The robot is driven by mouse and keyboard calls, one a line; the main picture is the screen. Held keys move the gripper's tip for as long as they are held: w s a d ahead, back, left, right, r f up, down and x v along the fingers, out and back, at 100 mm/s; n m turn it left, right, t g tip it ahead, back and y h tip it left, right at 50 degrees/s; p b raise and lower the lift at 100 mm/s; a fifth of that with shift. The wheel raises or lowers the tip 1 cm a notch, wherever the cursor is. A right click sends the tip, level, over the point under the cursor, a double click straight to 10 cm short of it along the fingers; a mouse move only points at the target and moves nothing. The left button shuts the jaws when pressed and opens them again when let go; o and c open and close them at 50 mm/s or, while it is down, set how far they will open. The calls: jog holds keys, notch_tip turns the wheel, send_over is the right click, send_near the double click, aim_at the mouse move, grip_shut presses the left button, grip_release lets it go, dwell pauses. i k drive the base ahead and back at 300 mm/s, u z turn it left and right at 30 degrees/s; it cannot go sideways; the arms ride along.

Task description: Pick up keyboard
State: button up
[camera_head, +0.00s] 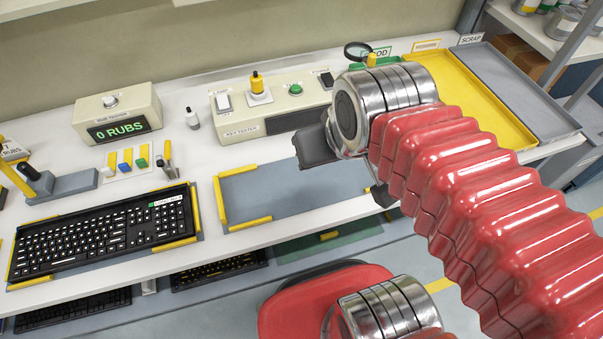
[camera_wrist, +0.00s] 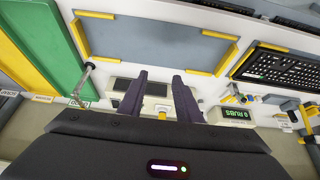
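The black keyboard (camera_head: 100,232) lies on a grey mat with yellow corner guides, at the left of the bench in the head view. In the wrist view the keyboard (camera_wrist: 284,68) is at the right edge and partly cut off. My gripper (camera_wrist: 159,76) has its two dark fingers apart with nothing held between them. It is above the bench, well to the right of the keyboard in the head view, where my arm hides most of it.
An empty grey mat (camera_head: 290,193) with yellow guides lies right of the keyboard. Behind stand the rub counter (camera_head: 117,113) reading 0 RUBS and the key tester (camera_head: 270,108). Yellow (camera_head: 475,95) and grey (camera_head: 520,90) trays are at the right. More keyboards (camera_head: 218,270) sit below the bench.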

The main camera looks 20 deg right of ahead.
aim_at(126, 226)
jog(key=u, duration=1.65)
jog(key=k, duration=0.6)
jog(key=u, duration=0.45)
jog(key=i, duration=0.75)
jog(key=u, duration=0.3)
